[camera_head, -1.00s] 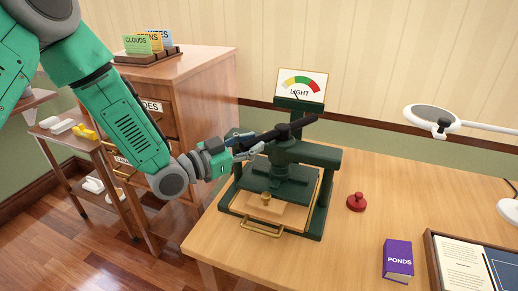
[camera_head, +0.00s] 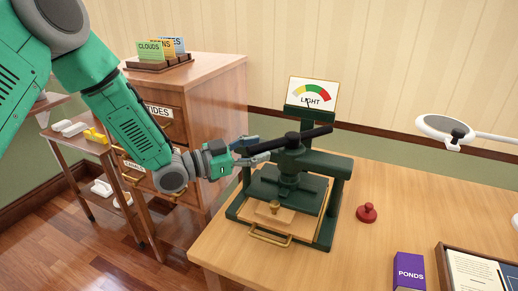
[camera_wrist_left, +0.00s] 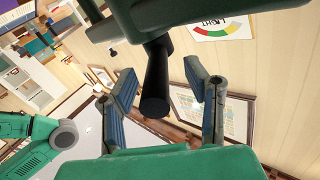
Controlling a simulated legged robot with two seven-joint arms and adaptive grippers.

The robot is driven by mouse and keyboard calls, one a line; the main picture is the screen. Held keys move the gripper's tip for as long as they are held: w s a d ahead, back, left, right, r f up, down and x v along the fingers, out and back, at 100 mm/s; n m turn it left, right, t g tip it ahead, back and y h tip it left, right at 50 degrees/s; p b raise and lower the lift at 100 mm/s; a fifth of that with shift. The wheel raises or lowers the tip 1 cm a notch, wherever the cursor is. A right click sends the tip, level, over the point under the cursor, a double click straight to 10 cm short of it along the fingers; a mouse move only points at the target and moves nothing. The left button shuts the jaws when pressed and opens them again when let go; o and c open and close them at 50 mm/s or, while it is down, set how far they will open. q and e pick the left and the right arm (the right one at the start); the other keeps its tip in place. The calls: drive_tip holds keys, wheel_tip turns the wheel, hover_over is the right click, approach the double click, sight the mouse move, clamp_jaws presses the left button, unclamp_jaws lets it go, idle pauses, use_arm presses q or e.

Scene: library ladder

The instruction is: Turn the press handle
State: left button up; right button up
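The dark green press (camera_head: 330,205) stands on the wooden desk. Its black press handle (camera_head: 316,132) is a long bar across the top of the screw, running left to right. My left gripper (camera_head: 262,147) is at the handle's left end. In the left wrist view the gripper (camera_wrist_left: 161,72) has its two fingers apart, with the round handle end (camera_wrist_left: 154,104) between them and gaps showing on both sides. The gauge (camera_head: 312,94) marked LIGHT stands behind the press; its needle is near the left part of the scale. My right gripper is not visible.
A red knob-like object (camera_head: 367,213) and a purple PONDS box (camera_head: 409,272) lie right of the press. A lamp (camera_head: 446,129) reaches in from the right. A wooden cabinet (camera_head: 215,120) stands behind my left arm. The desk (camera_head: 385,185) right of the press is mostly clear.

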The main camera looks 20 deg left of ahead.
use_arm(q)
drive_tip(key=shift+a+r, duration=0.1)
drive_tip(key=shift+s+a, duration=0.1)
drive_tip(key=v, duration=1.1)
drive_tip(key=shift+s+a, duration=0.25)
drive_tip(key=shift+a, duration=0.1)
drive_tip(key=shift+d, duration=0.2)
drive_tip(key=shift+a, duration=0.2)
drive_tip(key=shift+d, duration=0.1)
idle(1.1)
